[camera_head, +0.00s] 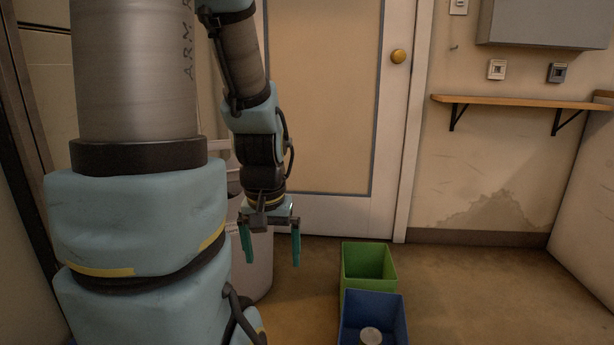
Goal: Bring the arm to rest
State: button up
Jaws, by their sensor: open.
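My gripper (271,248) hangs at the end of my arm, pointing down, left of the middle of the head view. Its two teal fingers are spread apart with nothing between them. It is in front of a pale round bin (262,270), which is partly hidden behind my arm and gripper. My arm's large blue and grey links fill the left side of the view.
A green bin (391,268) and a blue bin (346,325) stand on the floor right of my gripper. A round light-topped item (371,336) lies in the blue bin. A closed door (318,100) is behind. A wooden shelf (520,103) hangs on the right wall. Floor at right is clear.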

notch_tip(320, 180, up, 37)
jog(key=p, duration=3.4)
jog(key=shift+p, duration=0.35)
